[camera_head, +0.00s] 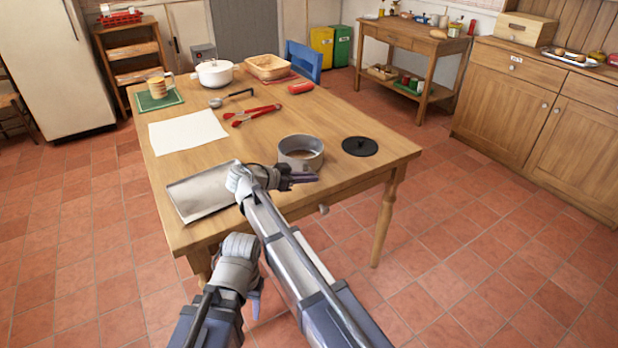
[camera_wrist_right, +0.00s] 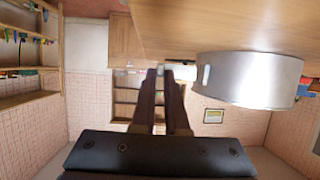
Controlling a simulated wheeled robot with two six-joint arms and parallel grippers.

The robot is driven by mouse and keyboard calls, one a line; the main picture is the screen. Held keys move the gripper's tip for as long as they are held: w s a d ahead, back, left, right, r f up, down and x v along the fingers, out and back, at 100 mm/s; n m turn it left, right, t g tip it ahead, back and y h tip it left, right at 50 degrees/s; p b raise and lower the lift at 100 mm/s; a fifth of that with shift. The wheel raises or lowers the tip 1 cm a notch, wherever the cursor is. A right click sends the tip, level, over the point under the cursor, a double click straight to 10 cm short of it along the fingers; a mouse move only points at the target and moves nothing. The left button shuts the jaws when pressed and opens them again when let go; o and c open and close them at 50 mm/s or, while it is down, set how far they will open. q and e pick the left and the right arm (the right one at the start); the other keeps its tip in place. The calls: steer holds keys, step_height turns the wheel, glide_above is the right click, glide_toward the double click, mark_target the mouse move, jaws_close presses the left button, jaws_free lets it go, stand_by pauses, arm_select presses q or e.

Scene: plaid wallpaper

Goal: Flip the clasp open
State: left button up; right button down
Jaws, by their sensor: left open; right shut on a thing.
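The silver springform ring (camera_head: 300,152) stands near the front edge of the wooden table. Its side also shows in the right wrist view (camera_wrist_right: 255,82), to the right of the fingers. My right gripper (camera_head: 303,178) is at the near side of the ring, its dark fingers pointing right. In the right wrist view its fingers (camera_wrist_right: 166,72) reach a small pale piece (camera_wrist_right: 181,71) beside the ring, which looks like the clasp. The fingers are shut on it; its exact position is hard to see. My left gripper (camera_head: 256,294) is open and empty, low in front of the table, partly hidden.
A black disc (camera_head: 360,147) lies right of the ring. A grey metal tray (camera_head: 190,205) is to the left, partly behind my right arm. Red-handled tongs (camera_head: 250,115), white paper (camera_head: 187,131) and a white pot (camera_head: 214,75) are farther back. The table's right front corner is clear.

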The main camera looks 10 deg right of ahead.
stand_by(0.4)
steer(key=c, duration=0.9)
jaws_free()
